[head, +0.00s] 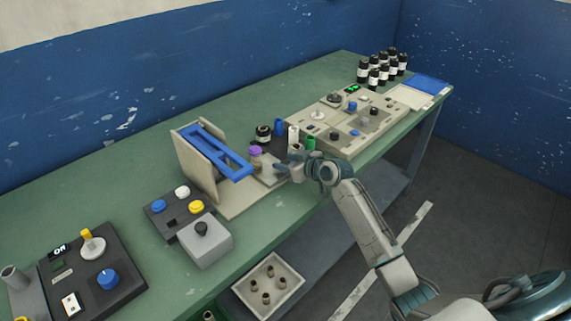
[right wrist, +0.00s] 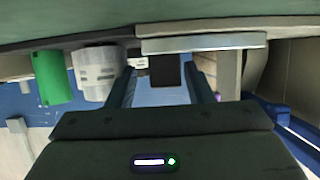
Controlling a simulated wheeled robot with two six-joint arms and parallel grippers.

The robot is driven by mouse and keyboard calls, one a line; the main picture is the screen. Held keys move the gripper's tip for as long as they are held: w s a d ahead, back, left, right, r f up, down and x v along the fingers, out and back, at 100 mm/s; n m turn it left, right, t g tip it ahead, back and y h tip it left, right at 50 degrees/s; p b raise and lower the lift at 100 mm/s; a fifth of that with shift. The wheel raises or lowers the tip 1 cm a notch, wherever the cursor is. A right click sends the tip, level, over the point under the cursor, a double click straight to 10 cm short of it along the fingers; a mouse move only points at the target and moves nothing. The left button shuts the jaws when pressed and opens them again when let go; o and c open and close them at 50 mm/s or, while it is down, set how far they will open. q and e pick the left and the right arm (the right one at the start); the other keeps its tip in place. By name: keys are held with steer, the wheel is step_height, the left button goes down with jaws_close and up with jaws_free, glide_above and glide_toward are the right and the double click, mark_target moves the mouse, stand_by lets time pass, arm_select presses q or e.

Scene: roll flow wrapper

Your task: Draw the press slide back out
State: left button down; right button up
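The press (head: 196,165) stands mid-bench, with beige side walls and a blue top frame (head: 215,148). A light slide plate (head: 266,179) sticks out at its right; in the right wrist view the plate (right wrist: 205,43) shows edge-on. A black handle block (right wrist: 167,72) hangs from it in that upside-down view. My right gripper (head: 281,170) is at the slide's outer end. In the wrist view its two fingers (right wrist: 163,84) are apart, one on each side of the black block, with a visible gap on the left. My left gripper is not in view.
A purple-capped vial (head: 255,158) stands by the slide. A green cylinder (head: 310,144) and a white one (head: 293,136) stand close beyond my gripper. A button box (head: 171,222) and grey box (head: 206,243) are left. A tray (head: 290,289) lies lower. Bottles (head: 384,66) stand far back.

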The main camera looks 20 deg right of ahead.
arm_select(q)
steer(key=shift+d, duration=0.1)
arm_select(e)
steer(key=shift+f, duration=0.1)
steer(key=shift+s, duration=0.1)
steer(key=shift+s+d, duration=0.1)
steer(key=shift+s, duration=0.2)
steer(key=b+v, duration=0.1)
steer(key=v, duration=0.8)
steer(key=shift+w, duration=0.15)
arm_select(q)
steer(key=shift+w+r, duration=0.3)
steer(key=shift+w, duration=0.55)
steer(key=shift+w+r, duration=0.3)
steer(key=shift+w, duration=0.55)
arm_select(e)
steer(key=shift+s+d+r, duration=0.15)
steer(key=shift+s+r, duration=0.25)
steer(key=shift+s, duration=0.15)
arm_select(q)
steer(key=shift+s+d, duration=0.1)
